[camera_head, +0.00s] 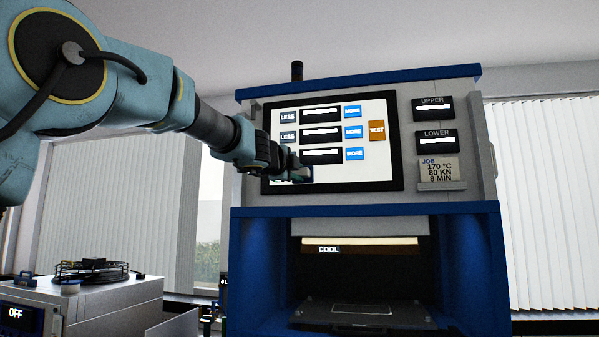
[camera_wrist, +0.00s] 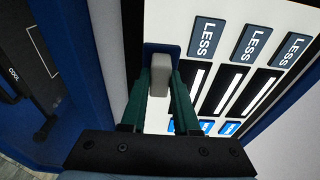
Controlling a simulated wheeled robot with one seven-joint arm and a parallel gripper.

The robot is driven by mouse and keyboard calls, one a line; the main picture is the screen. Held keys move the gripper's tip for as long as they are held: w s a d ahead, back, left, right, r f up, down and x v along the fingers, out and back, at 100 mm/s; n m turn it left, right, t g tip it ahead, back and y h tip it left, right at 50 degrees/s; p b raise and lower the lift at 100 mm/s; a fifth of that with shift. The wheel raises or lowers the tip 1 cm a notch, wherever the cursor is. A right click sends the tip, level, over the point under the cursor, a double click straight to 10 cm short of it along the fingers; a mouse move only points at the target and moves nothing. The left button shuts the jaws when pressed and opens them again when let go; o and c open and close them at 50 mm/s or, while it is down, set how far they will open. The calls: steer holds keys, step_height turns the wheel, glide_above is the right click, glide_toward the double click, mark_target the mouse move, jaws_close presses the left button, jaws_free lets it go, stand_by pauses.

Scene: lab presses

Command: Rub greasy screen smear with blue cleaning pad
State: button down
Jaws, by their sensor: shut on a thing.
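My gripper (camera_head: 292,172) is at the lower left corner of the press's touch screen (camera_head: 350,174). In the wrist view its green fingers (camera_wrist: 160,88) are shut on the grey grip of the blue cleaning pad (camera_wrist: 160,48). The dark blue pad face is at the screen's lower left, over the white area near the black bezel. I cannot tell whether it touches the glass. In the head view the pad (camera_head: 306,174) is mostly hidden by the fingers. No greasy smear can be made out in either view.
UPPER and LOWER displays (camera_head: 434,140) are on the right. The open press bay (camera_head: 360,280) is below. A grey instrument (camera_head: 110,305) stands at lower left.

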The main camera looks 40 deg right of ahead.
steer(key=shift+w+a+f, duration=0.2)
steer(key=shift+w, duration=0.1)
steer(key=shift+s+d+b+v, duration=0.1)
steer(key=shift+s+b+v, duration=0.15)
steer(key=shift+v, duration=0.7)
steer(key=shift+s+d+b+v, duration=0.1)
steer(key=shift+b+v, duration=0.2)
steer(key=shift+v, duration=0.6)
steer(key=shift+s+d+b+v, duration=0.1)
steer(key=shift+s+b+v, duration=0.15)
steer(key=shift+v, duration=0.7)
steer(key=shift+a, duration=0.15)
steer(key=shift+v, duration=1.35)
steer(key=shift+s, duration=0.2)
